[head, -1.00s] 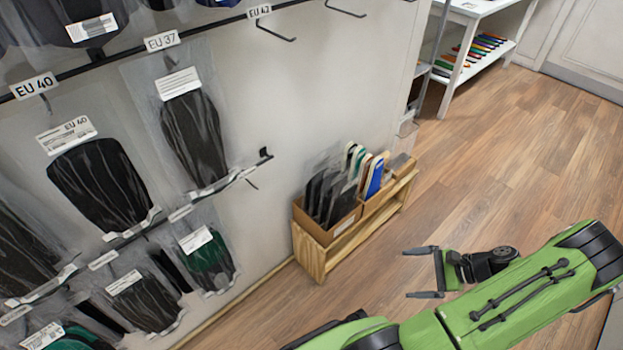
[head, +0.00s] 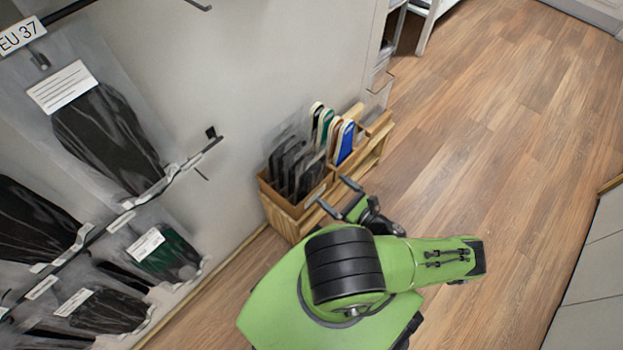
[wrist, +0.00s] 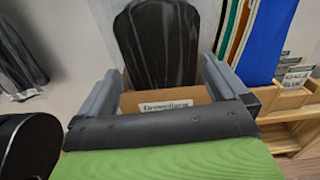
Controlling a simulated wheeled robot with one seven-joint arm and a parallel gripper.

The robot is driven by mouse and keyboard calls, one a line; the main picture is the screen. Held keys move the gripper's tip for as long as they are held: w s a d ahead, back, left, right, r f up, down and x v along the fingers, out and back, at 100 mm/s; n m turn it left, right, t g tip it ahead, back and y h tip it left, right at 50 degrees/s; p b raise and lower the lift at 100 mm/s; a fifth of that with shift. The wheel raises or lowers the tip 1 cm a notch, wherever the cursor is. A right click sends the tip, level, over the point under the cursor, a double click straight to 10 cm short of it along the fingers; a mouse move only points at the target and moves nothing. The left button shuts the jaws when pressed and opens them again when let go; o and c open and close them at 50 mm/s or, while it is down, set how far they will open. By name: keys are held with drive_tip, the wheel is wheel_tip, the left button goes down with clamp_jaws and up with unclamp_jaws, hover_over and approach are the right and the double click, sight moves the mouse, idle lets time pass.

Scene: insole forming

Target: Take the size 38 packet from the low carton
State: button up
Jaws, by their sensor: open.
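The low carton (head: 283,203) is an open brown box on a low wooden stand by the wall. Several dark packets (head: 296,165) stand upright in it; no size number on them is readable. In the wrist view, one black packet (wrist: 157,45) in clear film faces me, with the carton's front (wrist: 165,99) and its printed label below it. My gripper (head: 338,195) is open and empty, in front of the carton. In the wrist view, its fingers (wrist: 160,85) are spread to either side of the carton front, below most of the packet. I cannot tell how far the packet is.
Coloured insoles, white, green and blue (head: 345,142), stand just right of the dark packets. The wooden stand (head: 368,165) continues to the right. Bagged packets (head: 108,140) hang on wall hooks at left. The wooden floor (head: 490,130) at right is clear.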

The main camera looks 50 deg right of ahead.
sight(317, 179)
drive_tip(key=w+b, duration=0.1)
drive_tip(key=w, duration=0.5)
drive_tip(key=shift+a, duration=0.15)
drive_tip(key=c, duration=0.8)
